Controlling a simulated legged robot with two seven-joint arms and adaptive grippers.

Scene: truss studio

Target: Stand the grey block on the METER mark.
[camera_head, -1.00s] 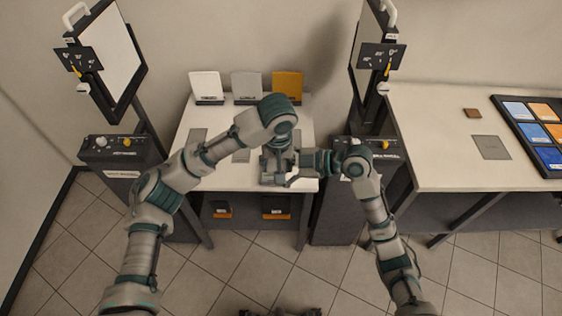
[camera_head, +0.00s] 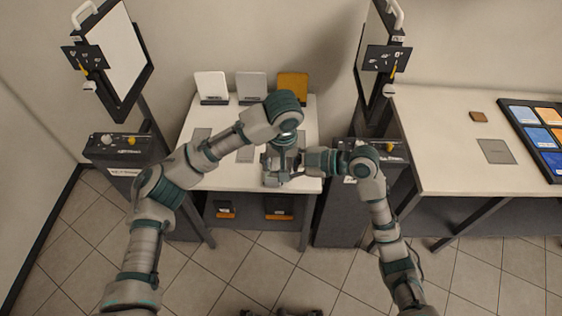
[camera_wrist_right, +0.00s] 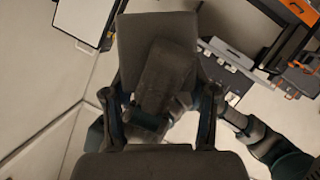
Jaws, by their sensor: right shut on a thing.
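In the wrist view, a dark grey block (camera_wrist_right: 155,30) sits between the fingers of my right gripper (camera_wrist_right: 160,95), which is shut on it. In the head view my right gripper (camera_head: 297,160) comes in from the right, low over the front right of the middle table. My left gripper (camera_head: 280,160) reaches down right beside it. The two overlap, so the left fingers' state and any contact with the block cannot be told. Flat grey squares lie on the middle table (camera_head: 201,134) and on the right table (camera_head: 495,151). No METER lettering is readable.
White (camera_head: 211,86), grey (camera_head: 251,86) and orange (camera_head: 292,85) panels stand along the back of the middle table. Dark stands with tilted boards flank it (camera_head: 125,150) (camera_head: 380,155). The right table holds a colour-sample tray (camera_head: 540,130) and a small brown block (camera_head: 478,117).

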